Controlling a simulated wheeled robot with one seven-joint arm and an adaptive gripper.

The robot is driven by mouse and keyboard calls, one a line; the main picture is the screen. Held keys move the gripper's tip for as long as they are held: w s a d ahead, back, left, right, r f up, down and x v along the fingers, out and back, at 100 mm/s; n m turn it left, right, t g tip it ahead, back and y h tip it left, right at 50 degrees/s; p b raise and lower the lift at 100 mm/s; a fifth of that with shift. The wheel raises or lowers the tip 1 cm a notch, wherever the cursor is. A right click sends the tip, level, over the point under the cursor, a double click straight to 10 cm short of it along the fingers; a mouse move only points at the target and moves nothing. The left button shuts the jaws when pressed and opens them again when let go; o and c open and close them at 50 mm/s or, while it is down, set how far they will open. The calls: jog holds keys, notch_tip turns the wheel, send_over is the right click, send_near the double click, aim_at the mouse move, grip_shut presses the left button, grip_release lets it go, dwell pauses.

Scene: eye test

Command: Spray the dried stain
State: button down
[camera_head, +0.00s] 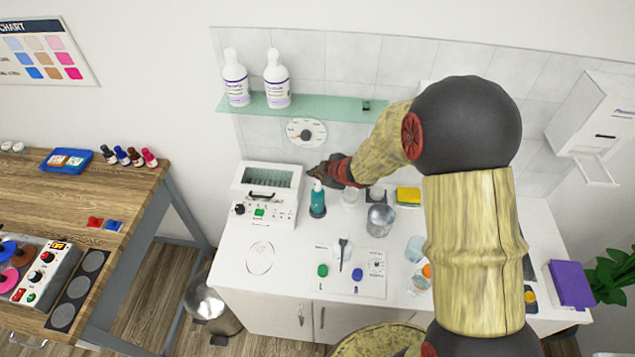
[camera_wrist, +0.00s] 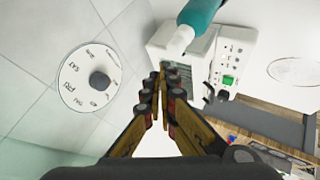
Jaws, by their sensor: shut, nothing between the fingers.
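A teal bottle (camera_head: 317,200) with a pale top stands upright on the white counter, right of the white box device. It also shows in the wrist view (camera_wrist: 203,12), at the top edge with its pale nozzle toward my fingers. A faint rounded outline (camera_head: 260,258) marks the counter front left of the bottle and shows in the wrist view (camera_wrist: 295,70); I cannot tell whether it is the dried stain. My gripper (camera_head: 314,171) is above and close to the bottle's top, apart from it in the wrist view. Its fingers (camera_wrist: 160,92) are shut and empty.
The white device (camera_head: 268,190) stands close left of the bottle. A wall dial (camera_head: 306,132) and glass shelf (camera_head: 325,104) with two white bottles are behind. A metal cup (camera_head: 380,220), yellow sponge (camera_head: 408,196) and a board (camera_head: 375,280) with coloured knobs lie right.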

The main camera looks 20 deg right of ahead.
aim_at(316, 182)
jog(key=shift+r+p, duration=2.8)
jog(key=shift+r, duration=0.1)
notch_tip(316, 182, down, 6)
jog(key=shift+b, duration=0.7)
dwell(0.4)
jog(key=shift+f, duration=0.1)
dwell(1.3)
jog(key=shift+f+b, duration=0.35)
